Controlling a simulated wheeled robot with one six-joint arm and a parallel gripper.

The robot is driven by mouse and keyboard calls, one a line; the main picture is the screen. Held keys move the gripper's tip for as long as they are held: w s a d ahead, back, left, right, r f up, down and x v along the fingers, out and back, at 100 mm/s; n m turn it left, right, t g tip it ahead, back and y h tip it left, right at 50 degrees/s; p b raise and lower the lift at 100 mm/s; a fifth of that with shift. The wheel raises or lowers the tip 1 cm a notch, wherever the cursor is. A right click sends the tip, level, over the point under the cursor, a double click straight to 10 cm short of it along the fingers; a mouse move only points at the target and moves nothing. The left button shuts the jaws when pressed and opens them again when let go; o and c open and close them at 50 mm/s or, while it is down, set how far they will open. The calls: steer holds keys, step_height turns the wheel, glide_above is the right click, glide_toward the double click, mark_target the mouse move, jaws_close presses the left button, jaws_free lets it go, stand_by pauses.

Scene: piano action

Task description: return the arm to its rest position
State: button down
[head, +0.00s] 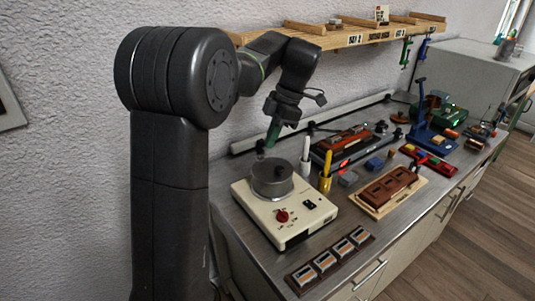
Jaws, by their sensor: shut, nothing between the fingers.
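My arm rises at the left and bends over toward the workbench. My gripper (270,143) points down, with a greenish tip, above and apart from a grey round pot (271,178). It is shut and seems empty. The pot sits on a cream-coloured box (284,226) with a red knob, at the near left end of the bench.
The metal bench top (347,222) holds a brown block on a wooden board (389,188), a yellow holder (326,180), a slotted dark strip (330,262) and several devices farther right. A wooden shelf (345,38) hangs on the wall behind. Floor at right is clear.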

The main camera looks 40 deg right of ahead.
steer(key=shift+v, duration=0.75)
steer(key=shift+f, duration=0.15)
